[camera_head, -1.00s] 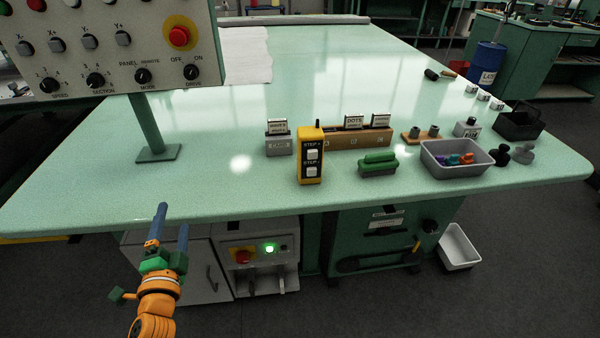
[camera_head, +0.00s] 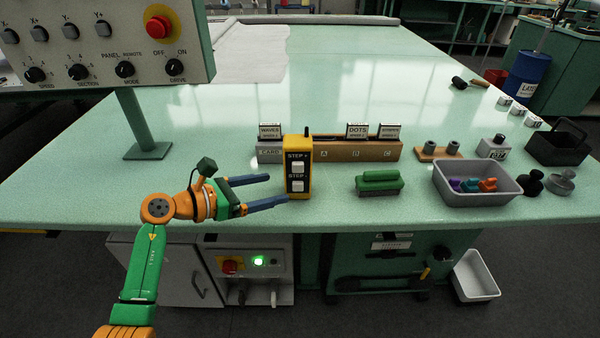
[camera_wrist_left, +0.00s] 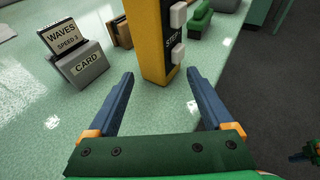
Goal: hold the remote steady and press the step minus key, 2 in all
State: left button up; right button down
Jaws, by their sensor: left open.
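The yellow remote (camera_head: 297,167) stands upright on the green table, with a dark front and two white keys. The upper key is marked STEP + and the lower one, the step minus key (camera_head: 297,186), is marked STEP -. My left gripper (camera_head: 278,190) is open just left of the remote, its blue fingers pointing at it. In the left wrist view the remote (camera_wrist_left: 150,45) stands ahead of and between the open fingertips, and no contact shows.
A grey card holder (camera_head: 270,153) stands close left of the remote. A wooden card rack (camera_head: 340,150) is behind it. A green-handled block (camera_head: 379,182) and a grey bin (camera_head: 477,198) sit to the right. The control panel post (camera_head: 138,122) rises at left. The table front is clear.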

aim_at(290, 186)
pick_arm(q)
jog(key=b+x, duration=0.1)
jog(key=x, duration=0.1)
jog(key=b+x, duration=0.1)
jog(key=x, duration=0.1)
jog(key=b+x, duration=0.2)
jog(key=shift+w+d+f, duration=0.1)
jog(key=shift+f, duration=0.3)
jog(key=shift+w+d+r, duration=0.1)
jog(key=shift+w+d, duration=0.15)
jog(key=shift+d, duration=0.1)
jog(key=shift+c, duration=0.4)
grip_shut()
